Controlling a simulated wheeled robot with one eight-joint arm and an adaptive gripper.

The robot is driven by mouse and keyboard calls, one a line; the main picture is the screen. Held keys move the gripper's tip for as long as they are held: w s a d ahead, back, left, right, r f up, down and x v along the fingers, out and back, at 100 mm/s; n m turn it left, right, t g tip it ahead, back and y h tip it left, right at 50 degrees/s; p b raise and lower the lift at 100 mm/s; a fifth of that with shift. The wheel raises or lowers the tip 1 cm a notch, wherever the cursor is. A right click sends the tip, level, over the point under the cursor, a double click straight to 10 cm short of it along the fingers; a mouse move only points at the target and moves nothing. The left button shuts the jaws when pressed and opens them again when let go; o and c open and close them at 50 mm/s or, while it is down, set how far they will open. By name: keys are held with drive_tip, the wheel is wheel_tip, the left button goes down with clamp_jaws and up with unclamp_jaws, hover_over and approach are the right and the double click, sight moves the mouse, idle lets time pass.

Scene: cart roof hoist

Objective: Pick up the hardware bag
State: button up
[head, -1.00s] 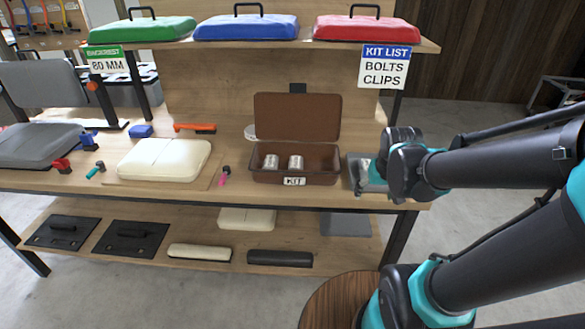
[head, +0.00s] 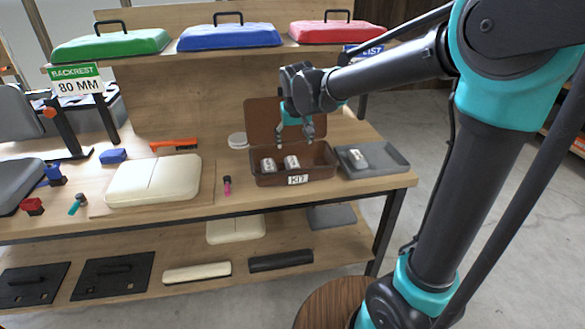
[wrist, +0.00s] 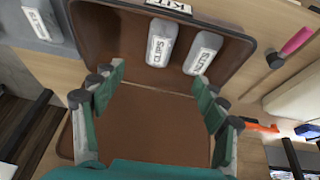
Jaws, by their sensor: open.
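Two small silvery hardware bags with white labels stand in the open brown kit box (head: 268,180): a left one (head: 268,165) and a right one (head: 292,162). My gripper (head: 294,138) is open and empty above the rear of the box, pointing down, apart from the bags.
The box's raised lid (head: 262,118) stands behind my gripper. A cream cushion (head: 153,181), an orange-handled tool (head: 175,144) and a pink-tipped tool (head: 227,185) lie to the left. A shelf with green, blue and red cases (head: 230,37) runs above the back.

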sight(293, 163)
drive_tip(key=x, duration=1.4)
drive_tip(key=shift+f, duration=0.3)
drive_tip(key=c, duration=1.3)
drive_tip(key=shift+r, duration=0.15)
